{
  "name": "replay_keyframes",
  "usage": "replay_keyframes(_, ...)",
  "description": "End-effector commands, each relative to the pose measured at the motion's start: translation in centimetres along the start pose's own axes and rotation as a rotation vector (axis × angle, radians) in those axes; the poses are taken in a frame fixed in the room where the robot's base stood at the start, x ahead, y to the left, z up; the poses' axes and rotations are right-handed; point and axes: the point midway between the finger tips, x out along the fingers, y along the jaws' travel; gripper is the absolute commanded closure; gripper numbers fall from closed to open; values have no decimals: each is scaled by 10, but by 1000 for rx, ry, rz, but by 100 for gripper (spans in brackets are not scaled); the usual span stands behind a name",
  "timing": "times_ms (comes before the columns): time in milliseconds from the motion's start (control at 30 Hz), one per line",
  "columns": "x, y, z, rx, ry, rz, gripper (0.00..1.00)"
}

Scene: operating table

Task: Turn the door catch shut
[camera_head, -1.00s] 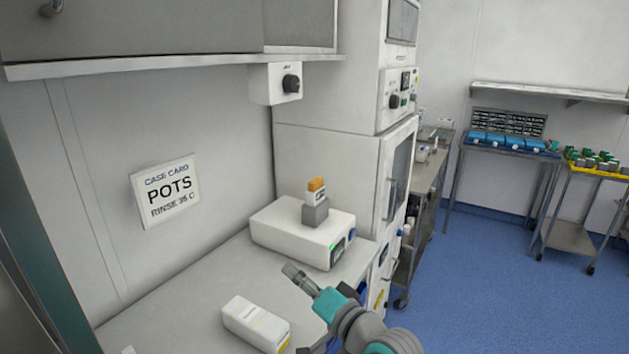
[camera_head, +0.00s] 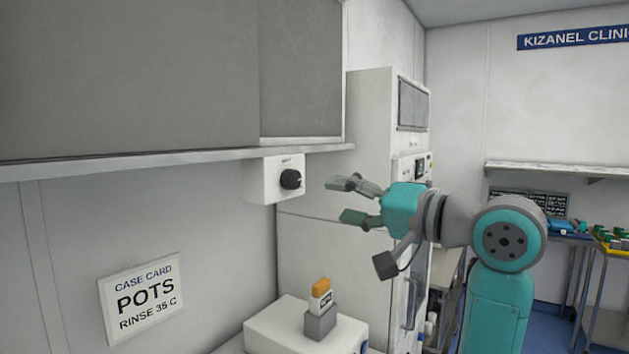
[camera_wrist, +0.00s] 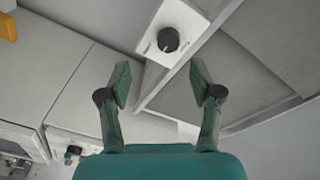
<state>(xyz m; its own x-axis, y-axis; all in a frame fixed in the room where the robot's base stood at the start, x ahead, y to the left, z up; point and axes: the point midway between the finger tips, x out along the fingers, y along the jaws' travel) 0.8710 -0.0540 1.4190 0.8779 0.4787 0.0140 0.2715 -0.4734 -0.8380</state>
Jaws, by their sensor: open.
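A black round knob (camera_head: 291,179) sits on the front of a small white box (camera_head: 262,181) under the wall cabinet shelf; the label above it is too small to read. It is the only thing like a turning catch near my gripper. My gripper (camera_head: 350,200) is open and empty, to the right of the knob and apart from it, with its fingers pointing left toward it. In the wrist view, the knob (camera_wrist: 168,39) shows beyond and between the spread fingertips of my gripper (camera_wrist: 160,80).
A metal shelf edge (camera_head: 190,157) and grey cabinet (camera_head: 130,80) hang just above the box. A tall white unit (camera_head: 372,120) stands behind my gripper. Below, a white device (camera_head: 285,330) carries a grey holder with an orange-topped item (camera_head: 320,296). A case card sign (camera_head: 143,298) hangs on the wall.

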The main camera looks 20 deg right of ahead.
Motion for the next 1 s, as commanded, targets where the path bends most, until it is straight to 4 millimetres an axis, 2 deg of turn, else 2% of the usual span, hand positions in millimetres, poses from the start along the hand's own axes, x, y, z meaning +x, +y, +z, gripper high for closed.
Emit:
replay_keyframes(100, -6, -15, -6, -13, -11, 4, 36)
replay_keyframes(267, -3, -21, -7, -14, -19, 6, 36)
replay_keyframes(367, 7, -20, -6, -14, -20, 5, 36)
replay_keyframes(800, 80, -20, -5, -14, -19, 5, 36)
replay_keyframes(1000, 97, -20, -5, -14, -17, 5, 36)
